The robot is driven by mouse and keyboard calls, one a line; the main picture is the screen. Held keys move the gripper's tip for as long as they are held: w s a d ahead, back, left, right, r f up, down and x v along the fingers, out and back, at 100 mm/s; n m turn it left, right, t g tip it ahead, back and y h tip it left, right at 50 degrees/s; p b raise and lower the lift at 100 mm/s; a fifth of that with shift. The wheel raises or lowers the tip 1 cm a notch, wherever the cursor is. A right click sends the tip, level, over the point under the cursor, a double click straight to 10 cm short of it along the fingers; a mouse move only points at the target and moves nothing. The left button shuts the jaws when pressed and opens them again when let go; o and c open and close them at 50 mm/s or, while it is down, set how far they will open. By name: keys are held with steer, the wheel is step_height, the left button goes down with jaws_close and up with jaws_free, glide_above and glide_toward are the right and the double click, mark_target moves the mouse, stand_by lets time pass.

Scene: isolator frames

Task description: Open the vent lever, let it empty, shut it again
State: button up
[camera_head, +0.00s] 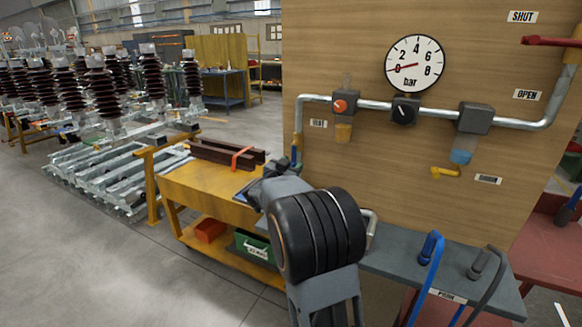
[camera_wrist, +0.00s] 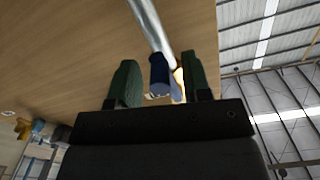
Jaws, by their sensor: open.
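In the wrist view a blue cylindrical part (camera_wrist: 159,75) sits at the pipe's end between my fingers. My gripper (camera_wrist: 160,80) is open, its green fingers either side of that part with gaps showing. The pressure gauge (camera_head: 414,64) has its red needle near 0. The lever's exact position is unclear.
A red lever (camera_head: 550,41) lies roughly level near the SHUT label, above the OPEN label. A yellow drain tap (camera_head: 445,172) hangs below the filter. A yellow bench (camera_head: 200,185) stands left of my arm; a grey shelf (camera_head: 400,262) juts out below the panel.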

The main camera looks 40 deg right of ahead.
jaws_close()
stand_by(0.5)
